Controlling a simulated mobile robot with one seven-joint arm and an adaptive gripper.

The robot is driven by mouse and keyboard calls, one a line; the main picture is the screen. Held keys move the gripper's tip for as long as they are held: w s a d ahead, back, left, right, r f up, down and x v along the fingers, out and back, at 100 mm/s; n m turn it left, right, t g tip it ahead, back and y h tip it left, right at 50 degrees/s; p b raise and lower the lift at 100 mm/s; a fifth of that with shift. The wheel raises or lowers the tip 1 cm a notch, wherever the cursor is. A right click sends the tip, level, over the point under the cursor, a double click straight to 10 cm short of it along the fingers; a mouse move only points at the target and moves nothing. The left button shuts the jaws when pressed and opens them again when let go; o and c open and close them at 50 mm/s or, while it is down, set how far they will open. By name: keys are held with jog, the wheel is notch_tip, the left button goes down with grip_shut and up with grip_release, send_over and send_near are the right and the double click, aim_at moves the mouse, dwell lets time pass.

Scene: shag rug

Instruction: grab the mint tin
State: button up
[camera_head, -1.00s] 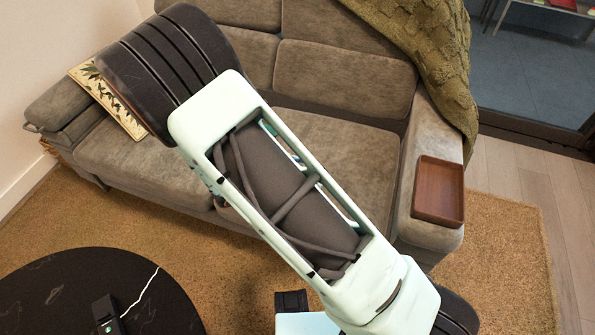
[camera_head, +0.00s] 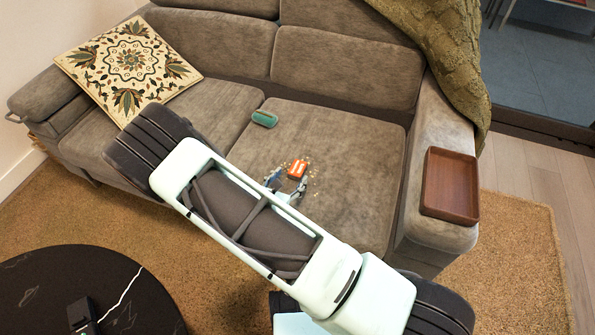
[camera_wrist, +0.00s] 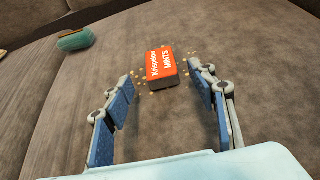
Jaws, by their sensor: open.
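The mint tin is a small orange-red box (camera_wrist: 161,68) with white lettering that includes "MINTS", lying on the sofa seat. It also shows in the head view (camera_head: 297,169), just beyond my fingers. In the wrist view my gripper (camera_wrist: 164,80) is open, with blue-padded fingers to the left and right. The tin is ahead, near the level of the fingertips, between their lines, closer to the right one. Neither finger clearly touches it. In the head view my arm hides part of the seat, and my gripper (camera_head: 286,184) shows only partly.
Small tan crumbs are scattered around the tin on the grey-brown sofa (camera_head: 340,130). A teal oval case (camera_head: 265,118) lies farther back to the left. A patterned cushion (camera_head: 128,65) is at the left; a wooden tray (camera_head: 451,185) sits on the right armrest. A black round table (camera_head: 60,270) is front left.

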aim_at(296, 170)
jog(key=b+x, duration=0.2)
jog(key=x, duration=0.3)
jog(key=shift+d, duration=0.15)
jog(key=shift+r, duration=0.15)
jog(key=c, duration=1.2)
jog(key=shift+c, duration=0.2)
